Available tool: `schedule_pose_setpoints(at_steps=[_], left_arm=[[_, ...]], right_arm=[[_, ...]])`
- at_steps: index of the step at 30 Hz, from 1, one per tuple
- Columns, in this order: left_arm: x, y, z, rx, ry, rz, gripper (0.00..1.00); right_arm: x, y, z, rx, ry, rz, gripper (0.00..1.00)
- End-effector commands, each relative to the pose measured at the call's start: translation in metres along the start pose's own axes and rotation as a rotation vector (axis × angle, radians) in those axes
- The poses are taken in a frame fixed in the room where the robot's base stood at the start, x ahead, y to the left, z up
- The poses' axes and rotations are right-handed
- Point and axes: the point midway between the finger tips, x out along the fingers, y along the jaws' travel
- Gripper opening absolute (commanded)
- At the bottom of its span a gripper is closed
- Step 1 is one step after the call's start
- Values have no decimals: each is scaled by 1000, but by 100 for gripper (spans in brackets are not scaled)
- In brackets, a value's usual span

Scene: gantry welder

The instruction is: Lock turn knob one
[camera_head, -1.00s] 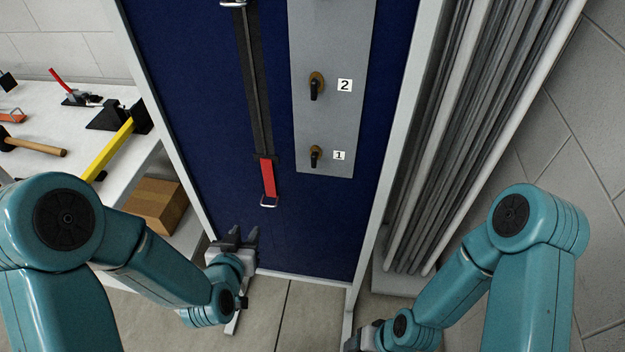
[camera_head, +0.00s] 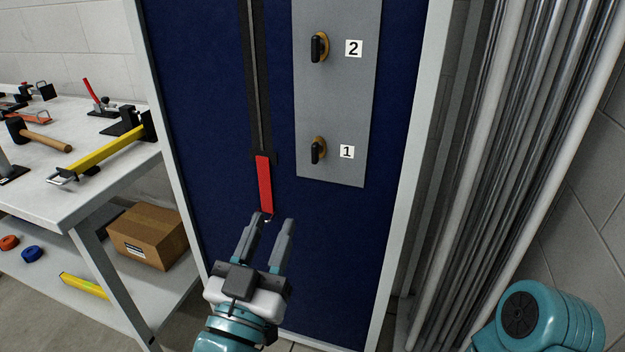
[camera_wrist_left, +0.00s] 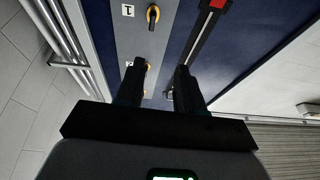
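Turn knob one (camera_head: 317,150) is a black handle on a yellow-brown base, beside the label 1, low on a grey plate (camera_head: 345,100). Its handle looks roughly upright. My left gripper (camera_head: 274,226) is open and empty, pointing up, below and left of the knob and apart from it. In the left wrist view knob one (camera_wrist_left: 153,15) shows near the top, beyond the open fingers (camera_wrist_left: 160,72). My right gripper is out of view.
Knob 2 (camera_head: 319,47) sits above knob one. A red-ended bar (camera_head: 265,185) hangs left of the plate on the blue panel (camera_head: 215,130), close to my left fingertips. Grey pipes (camera_head: 520,130) stand at the right. A bench (camera_head: 100,190) with tools is at the left.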

Motion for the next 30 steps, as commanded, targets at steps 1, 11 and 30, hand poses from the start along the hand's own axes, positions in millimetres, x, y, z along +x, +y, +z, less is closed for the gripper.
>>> schedule_pose_setpoints(at_steps=[1, 11, 30], left_arm=[[-5, 4, 6, -5, 13, 10, 37], [17, 14, 0, -12, 23, 30, 37], [146, 19, -2, -11, 23, 28, 37]], right_arm=[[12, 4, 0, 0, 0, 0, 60], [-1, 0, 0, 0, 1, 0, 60], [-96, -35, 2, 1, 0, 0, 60]])
